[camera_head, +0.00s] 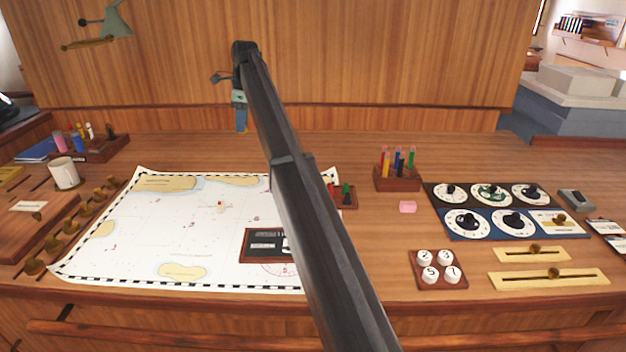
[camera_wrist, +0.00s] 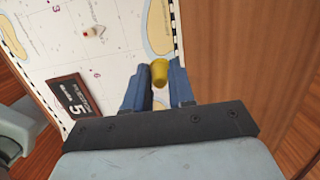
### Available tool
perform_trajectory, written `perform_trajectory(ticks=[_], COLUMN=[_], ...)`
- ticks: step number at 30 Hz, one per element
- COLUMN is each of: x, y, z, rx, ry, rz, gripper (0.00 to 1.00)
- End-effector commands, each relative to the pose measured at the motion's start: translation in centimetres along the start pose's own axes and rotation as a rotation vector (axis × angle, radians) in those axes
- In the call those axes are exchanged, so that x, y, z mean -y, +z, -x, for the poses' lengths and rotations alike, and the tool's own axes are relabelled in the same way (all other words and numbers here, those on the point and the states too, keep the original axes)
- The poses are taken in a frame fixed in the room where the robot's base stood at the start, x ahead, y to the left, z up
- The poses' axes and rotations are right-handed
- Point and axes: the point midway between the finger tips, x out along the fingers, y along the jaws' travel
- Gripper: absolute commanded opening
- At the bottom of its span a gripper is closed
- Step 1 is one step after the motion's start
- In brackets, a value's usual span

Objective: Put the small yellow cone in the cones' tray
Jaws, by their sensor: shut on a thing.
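My gripper (camera_head: 241,128) is near the wooden back panel, beyond the chart's far edge. In the wrist view its blue fingers (camera_wrist: 161,88) are shut on the small yellow cone (camera_wrist: 159,72), which sticks out past the fingertips. I cannot make out the cone in the head view. The cones' tray appears to be the small dark red tray (camera_head: 349,204) right of my arm, with a red cone (camera_head: 331,188) and a green cone (camera_head: 346,189) standing in it. My arm hides its left part.
The paper chart (camera_head: 130,245) covers the left of the desk, with a dark numbered plaque (camera_head: 262,245) on it. Right of the tray stand a rack of coloured tubes (camera_head: 398,183) and a pink block (camera_head: 408,207). Dials (camera_head: 467,222) lie farther right. Desk behind the tray is clear.

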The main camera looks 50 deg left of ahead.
Motion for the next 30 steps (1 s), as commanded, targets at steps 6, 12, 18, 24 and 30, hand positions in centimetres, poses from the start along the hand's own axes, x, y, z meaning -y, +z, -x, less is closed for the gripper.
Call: perform_trajectory(ticks=[6, 12, 18, 24, 30], x=[1.5, -0.9, -5.6, -10.9, -13.3], y=[-7.5, -16.0, -23.3, -26.9, -27.5], z=[0.7, 0.3, -0.7, -2.3, -3.1], rx=[-0.001, -0.002, -0.009, -0.013, -0.010], ry=[-0.010, -0.020, -0.037, -0.062, -0.089], rz=[-0.069, -0.139, -0.214, -0.352, -0.539], gripper=[0.00, 0.00, 0.00, 0.00, 0.00])
